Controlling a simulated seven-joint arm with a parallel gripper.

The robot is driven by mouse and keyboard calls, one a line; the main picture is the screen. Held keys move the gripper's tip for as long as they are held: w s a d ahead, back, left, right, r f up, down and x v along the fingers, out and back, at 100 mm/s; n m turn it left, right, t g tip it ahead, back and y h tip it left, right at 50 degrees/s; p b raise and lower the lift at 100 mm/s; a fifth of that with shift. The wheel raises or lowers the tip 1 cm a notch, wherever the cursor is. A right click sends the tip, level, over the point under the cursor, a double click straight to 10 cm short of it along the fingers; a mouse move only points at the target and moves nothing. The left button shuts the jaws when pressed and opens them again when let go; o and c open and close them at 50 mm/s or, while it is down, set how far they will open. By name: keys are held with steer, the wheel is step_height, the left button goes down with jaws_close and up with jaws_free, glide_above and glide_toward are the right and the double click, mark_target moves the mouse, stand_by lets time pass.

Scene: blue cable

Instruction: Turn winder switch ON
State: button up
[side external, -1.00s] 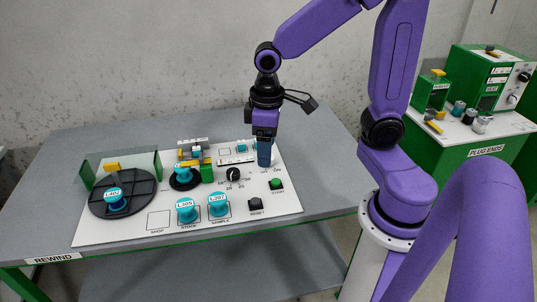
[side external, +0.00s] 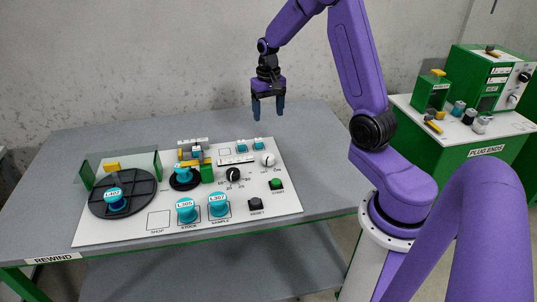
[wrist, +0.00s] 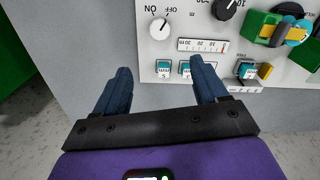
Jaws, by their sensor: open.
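The winder switch is a white round knob (side external: 267,159) at the right back of the white panel (side external: 110,228). In the wrist view the knob (wrist: 159,28) sits below printed ON and OFF marks, with ON on the left and OFF on the right. I cannot tell surely which mark its pointer faces. My gripper (side external: 268,110) hangs above and behind the panel's back edge, fingers pointing down, apart from the knob. It is open and empty. In the wrist view the two blue fingers of my gripper (wrist: 160,78) are spread wide, with the knob beyond them.
A black dial (side external: 233,174), a green start button (side external: 276,184) and a black reset button (side external: 256,204) are near the knob. Small teal-topped pieces (side external: 258,143) stand at the panel's back edge. Teal spools (side external: 187,210) stand toward the front. Grey table behind the panel is clear.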

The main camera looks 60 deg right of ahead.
mark_target(269, 156)
step_height(269, 156, down, 17)
steer(key=shift+f, duration=0.15)
stand_by(0.5)
steer(key=shift+c, duration=0.3)
steer(key=c, duration=1)
